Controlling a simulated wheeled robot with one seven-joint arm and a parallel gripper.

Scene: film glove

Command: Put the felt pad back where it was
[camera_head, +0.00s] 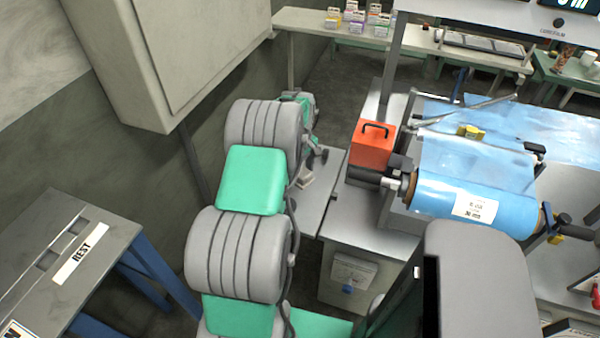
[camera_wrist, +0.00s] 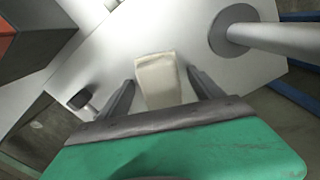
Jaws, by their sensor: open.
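The felt pad (camera_wrist: 158,82) is a pale beige, roughly rectangular piece over the light grey metal surface in the wrist view. My gripper (camera_wrist: 161,78) is open, with one dark finger on each side of the pad and a visible gap on both sides. I cannot tell how high the fingertips are above the surface. In the head view a small beige piece (camera_head: 306,178), apparently the pad, lies on the metal shelf (camera_head: 318,205) beside my arm; my fingers are hard to make out there.
An orange box with a black handle (camera_head: 372,146) stands close to the right. A blue film roll (camera_head: 450,200) lies beyond it. A grey table marked REST (camera_head: 110,225) is at left. A pale post (camera_wrist: 275,35) rises near my gripper. A wall cabinet (camera_head: 170,60) hangs upper left.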

